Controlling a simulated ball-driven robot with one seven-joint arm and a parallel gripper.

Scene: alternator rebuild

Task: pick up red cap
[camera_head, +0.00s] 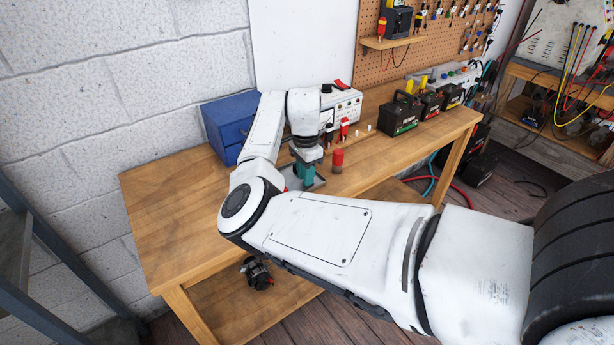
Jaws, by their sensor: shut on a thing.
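My gripper (304,176) points down at the table, with teal parts showing beside the bend of my arm. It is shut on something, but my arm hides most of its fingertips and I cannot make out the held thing. A small bit of red shows at the lower left of the gripper, too small to identify. A red cylinder with a cap-like top (337,158) stands upright on the table just right of the gripper, apart from it. A smaller red item (344,128) is behind it, by the instrument. Which of these is the red cap I cannot tell.
The wooden table (165,215) is bare at left. A blue box (229,122) and a white instrument (342,106) stand at the back. Black batteries (399,117) stand at right. A grey tray or plate lies under the gripper. A dark part (257,272) is on the lower shelf.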

